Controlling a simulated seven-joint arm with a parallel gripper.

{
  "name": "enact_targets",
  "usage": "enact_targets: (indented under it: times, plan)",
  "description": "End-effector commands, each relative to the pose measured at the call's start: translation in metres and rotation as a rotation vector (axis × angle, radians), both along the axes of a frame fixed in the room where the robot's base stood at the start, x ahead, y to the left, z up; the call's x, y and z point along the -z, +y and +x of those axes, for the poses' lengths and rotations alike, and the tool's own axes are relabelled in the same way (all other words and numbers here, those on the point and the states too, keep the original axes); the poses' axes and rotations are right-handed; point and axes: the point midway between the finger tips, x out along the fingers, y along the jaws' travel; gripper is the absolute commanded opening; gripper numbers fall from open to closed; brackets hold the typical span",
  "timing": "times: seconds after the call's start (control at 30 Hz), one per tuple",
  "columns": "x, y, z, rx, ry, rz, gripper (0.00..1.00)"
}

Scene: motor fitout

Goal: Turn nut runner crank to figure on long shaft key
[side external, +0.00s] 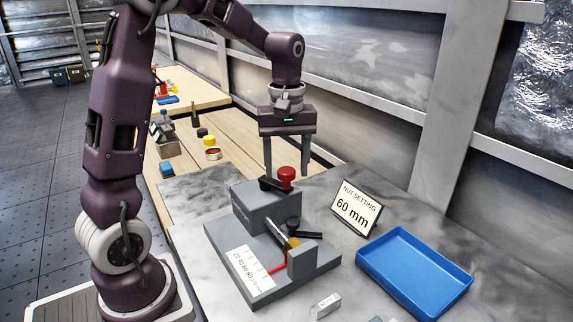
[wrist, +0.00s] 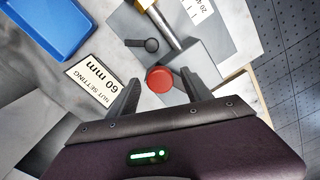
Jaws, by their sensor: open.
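The nut runner (side external: 262,212) is a grey block on a grey base, with a black crank arm and a red knob (side external: 286,174) on top. The red knob also shows in the wrist view (wrist: 159,79). A brass nut (side external: 291,243) sits on the metal shaft (wrist: 168,30). A red pointer (side external: 277,267) reaches toward the white mm scale (side external: 250,270), near its higher figures; the exact reading is unclear. A card (side external: 355,208) reads "NUT SETTING 60 mm". My gripper (side external: 287,168) is open and points down, its fingers around or just above the knob; contact is unclear.
A black lever (side external: 300,228) stands beside the nut. A blue tray (side external: 415,272) lies at the right, and a small labelled metal block (side external: 326,305) lies in front. Wooden benches (side external: 185,125) with small items stand behind.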

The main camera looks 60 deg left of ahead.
Motion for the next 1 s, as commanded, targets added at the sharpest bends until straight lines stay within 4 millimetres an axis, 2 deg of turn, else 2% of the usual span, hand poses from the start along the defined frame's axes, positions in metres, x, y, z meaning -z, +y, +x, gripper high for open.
enact_targets:
  times: [0.17,0.47,1.0]
  plan:
    - [0.0001,0.0000,0.0001,0.001,-0.001,0.000,0.58]
    - [-0.0003,0.0000,0.0000,0.001,-0.001,0.000,0.01]
    - [-0.0007,0.0000,0.0001,0.001,-0.001,0.000,0.00]
